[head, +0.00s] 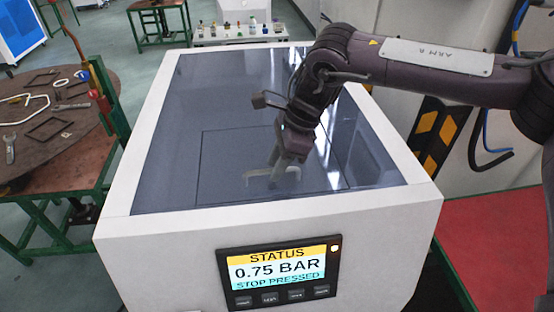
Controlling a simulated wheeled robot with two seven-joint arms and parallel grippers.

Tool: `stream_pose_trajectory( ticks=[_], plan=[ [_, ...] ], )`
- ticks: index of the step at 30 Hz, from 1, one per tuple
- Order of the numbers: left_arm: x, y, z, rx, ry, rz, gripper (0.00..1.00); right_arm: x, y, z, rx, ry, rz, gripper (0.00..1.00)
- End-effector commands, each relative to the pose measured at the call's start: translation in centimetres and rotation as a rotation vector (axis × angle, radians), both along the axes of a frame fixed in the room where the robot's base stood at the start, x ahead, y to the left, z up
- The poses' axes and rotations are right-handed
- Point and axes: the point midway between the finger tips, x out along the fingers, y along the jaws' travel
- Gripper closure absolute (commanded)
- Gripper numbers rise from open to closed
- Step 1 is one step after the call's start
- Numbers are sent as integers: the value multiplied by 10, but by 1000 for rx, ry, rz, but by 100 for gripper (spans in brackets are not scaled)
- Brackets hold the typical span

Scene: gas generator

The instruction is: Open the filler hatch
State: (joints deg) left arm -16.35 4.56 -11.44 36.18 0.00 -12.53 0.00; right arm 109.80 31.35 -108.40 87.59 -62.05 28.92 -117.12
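The gas generator (118,190) is a white box with a dark, glossy top. The filler hatch (225,158) shows as a thin rectangular outline in that top and looks flush with it. My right gripper (270,172) points down over the right half of the hatch, at or just above its surface. A pale grey bent piece (262,180) shows at its fingertips; I cannot tell whether it is a handle, a finger or a reflection. Whether the fingers are open or shut on it is unclear. My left gripper is out of view.
A front display (277,271) reads STATUS, 0.75 BAR, STOP PRESSED. A round table (95,110) with tools and frames stands at left. A bench with small items (240,32) is behind. A wall with black and orange stripes and cables is at right.

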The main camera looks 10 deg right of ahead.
Motion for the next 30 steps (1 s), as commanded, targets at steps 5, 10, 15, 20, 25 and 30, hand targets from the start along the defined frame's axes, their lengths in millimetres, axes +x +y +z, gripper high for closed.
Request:
stream_pose_trajectory(
  ticks=[5, 10, 15, 20, 25, 30],
  plan=[
    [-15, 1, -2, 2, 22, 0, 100, 0, 0, 0, 0, 0, 0, 90],
    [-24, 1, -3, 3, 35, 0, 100, 0, 0, 0, 0, 0, 0, 100],
    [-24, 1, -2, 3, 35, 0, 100, 0, 0, 0, 0, 0, 0, 100],
    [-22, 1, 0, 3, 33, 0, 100, 1, 0, 5, 0, 0, 0, 100],
    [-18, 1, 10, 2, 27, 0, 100, 7, 0, 21, 1, -3, -2, 100],
    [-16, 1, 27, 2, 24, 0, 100, 18, 0, 47, 2, -7, -4, 100]
  ],
)
